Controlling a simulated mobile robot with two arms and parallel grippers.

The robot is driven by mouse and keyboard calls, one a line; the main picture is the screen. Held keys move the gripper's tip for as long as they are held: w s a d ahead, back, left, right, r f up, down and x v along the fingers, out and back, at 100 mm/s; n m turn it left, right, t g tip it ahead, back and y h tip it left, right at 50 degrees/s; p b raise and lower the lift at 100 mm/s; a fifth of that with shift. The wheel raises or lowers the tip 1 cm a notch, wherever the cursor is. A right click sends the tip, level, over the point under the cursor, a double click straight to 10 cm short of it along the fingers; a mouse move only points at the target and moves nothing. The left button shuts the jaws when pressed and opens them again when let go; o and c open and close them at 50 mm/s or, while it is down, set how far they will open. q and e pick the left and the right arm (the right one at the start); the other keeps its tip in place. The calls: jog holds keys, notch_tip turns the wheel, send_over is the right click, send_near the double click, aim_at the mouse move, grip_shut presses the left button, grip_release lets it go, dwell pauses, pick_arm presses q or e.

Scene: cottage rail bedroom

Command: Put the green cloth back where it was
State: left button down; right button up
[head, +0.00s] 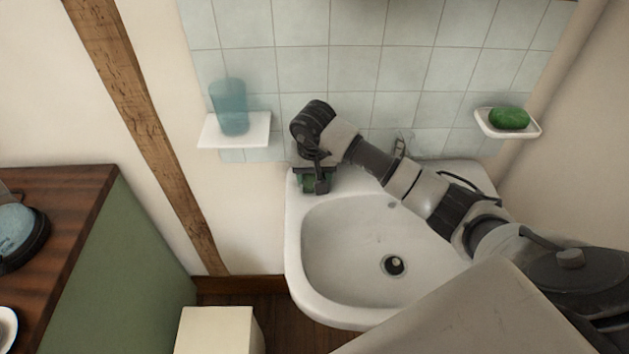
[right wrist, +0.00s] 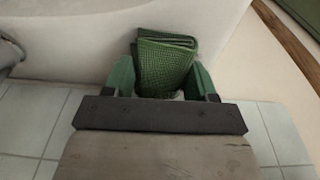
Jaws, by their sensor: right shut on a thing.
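The green cloth (right wrist: 165,65) is folded and held between the green fingers of my right gripper (right wrist: 163,82) in the right wrist view. In the head view my right gripper (head: 315,183) is at the back left corner of the white sink (head: 296,235), with a bit of green cloth (head: 308,184) showing between its fingers. The gripper hides most of the cloth there, and I cannot tell whether the cloth touches the sink rim. My left gripper is not in view.
A blue cup (head: 229,105) stands on a small white shelf (head: 240,142) at the left of the tiled wall. A green soap (head: 509,117) lies in a white dish (head: 535,128) at the right. A wooden-topped green cabinet (head: 95,195) stands left. A cream box (head: 218,330) stands on the floor.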

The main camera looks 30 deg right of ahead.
jog(key=shift+f, duration=0.65)
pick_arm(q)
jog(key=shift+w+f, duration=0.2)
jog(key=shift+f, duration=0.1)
pick_arm(e)
jog(key=shift+r, duration=0.1)
jog(key=o, duration=0.8)
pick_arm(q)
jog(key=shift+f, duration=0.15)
